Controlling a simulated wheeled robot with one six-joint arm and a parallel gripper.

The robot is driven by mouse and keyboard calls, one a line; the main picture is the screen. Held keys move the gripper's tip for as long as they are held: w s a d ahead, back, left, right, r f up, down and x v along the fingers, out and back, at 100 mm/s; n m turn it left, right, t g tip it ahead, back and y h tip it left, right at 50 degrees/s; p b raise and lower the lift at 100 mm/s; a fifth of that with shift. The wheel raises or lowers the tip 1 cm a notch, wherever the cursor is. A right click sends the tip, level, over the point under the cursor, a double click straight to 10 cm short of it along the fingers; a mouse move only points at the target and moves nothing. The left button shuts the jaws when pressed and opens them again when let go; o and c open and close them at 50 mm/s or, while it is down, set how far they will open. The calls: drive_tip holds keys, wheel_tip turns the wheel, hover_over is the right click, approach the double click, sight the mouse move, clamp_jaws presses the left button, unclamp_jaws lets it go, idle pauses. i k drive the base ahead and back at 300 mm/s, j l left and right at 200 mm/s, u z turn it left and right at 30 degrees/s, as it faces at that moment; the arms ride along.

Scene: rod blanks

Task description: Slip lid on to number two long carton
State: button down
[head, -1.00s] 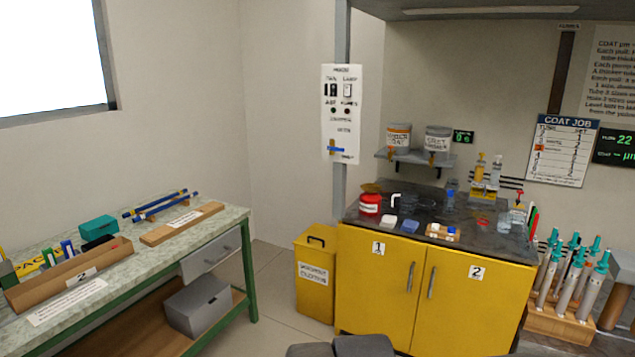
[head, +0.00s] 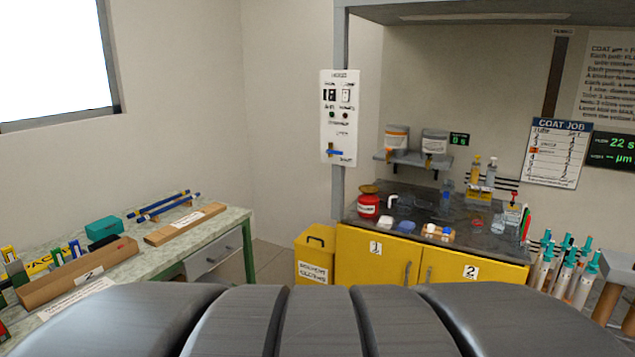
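The long brown carton (head: 52,288) marked 2 lies on the left bench in the head view. Its near side faces me; what is inside it is not clear. A long, flat brown piece (head: 160,237) with a white label lies farther back on the same bench, apart from the carton. It looks like a lid. My gripper is not in view. A large dark grey ribbed part of my arm fills the bottom of the view and hides the bench's front part.
A teal box (head: 102,227) and blue rods on a rest (head: 163,206) stand behind the carton and flat piece. A yellow bin (head: 314,255) stands between the bench and the yellow cabinet (head: 375,275). Coated tools fill a rack at right.

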sight(34, 294)
drive_tip(key=u, duration=1.6)
